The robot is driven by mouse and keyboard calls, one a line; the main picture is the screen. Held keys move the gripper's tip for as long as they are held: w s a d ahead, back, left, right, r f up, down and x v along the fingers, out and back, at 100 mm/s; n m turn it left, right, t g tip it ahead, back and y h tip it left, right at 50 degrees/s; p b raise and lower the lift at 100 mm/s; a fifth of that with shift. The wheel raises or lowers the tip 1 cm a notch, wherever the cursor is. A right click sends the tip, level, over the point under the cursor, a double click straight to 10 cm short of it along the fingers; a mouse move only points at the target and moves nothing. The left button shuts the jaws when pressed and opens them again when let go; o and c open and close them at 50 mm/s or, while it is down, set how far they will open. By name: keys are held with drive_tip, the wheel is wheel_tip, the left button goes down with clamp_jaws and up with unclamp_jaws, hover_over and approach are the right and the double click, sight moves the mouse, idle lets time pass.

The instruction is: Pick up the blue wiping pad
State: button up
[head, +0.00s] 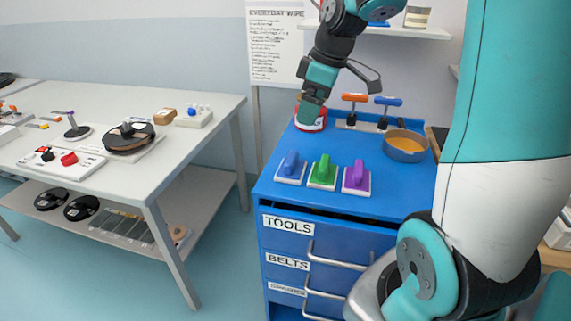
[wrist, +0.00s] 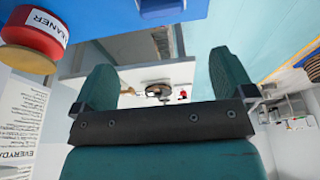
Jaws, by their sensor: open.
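The blue wiping pad (head: 291,168) lies on the blue cabinet top in the head view, leftmost in a row of three near the front edge. It has a pale base and a blue handle. The green pad (head: 322,172) and the purple pad (head: 357,179) lie to its right. My gripper (head: 309,117) hangs behind and above the row, in front of a red can, apart from the pads. In the wrist view my gripper (wrist: 159,84) is open, with nothing between its teal fingers. I cannot surely identify the blue pad there.
The red can (wrist: 32,35) is close at the upper left in the wrist view. Behind the pads on the cabinet (head: 285,188) are orange- and blue-handled tools (head: 355,98) and a round pan (head: 405,146). A white table (head: 110,175) stands left, across a floor gap.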

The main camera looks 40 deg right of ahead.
approach(292, 156)
drive_tip(key=x, duration=0.4)
drive_tip(key=shift+f, duration=0.45)
drive_tip(key=shift+p+x, duration=0.35)
drive_tip(key=shift+x, duration=2.3)
drive_tip(key=shift+a, duration=0.15)
drive_tip(key=c, duration=0.9)
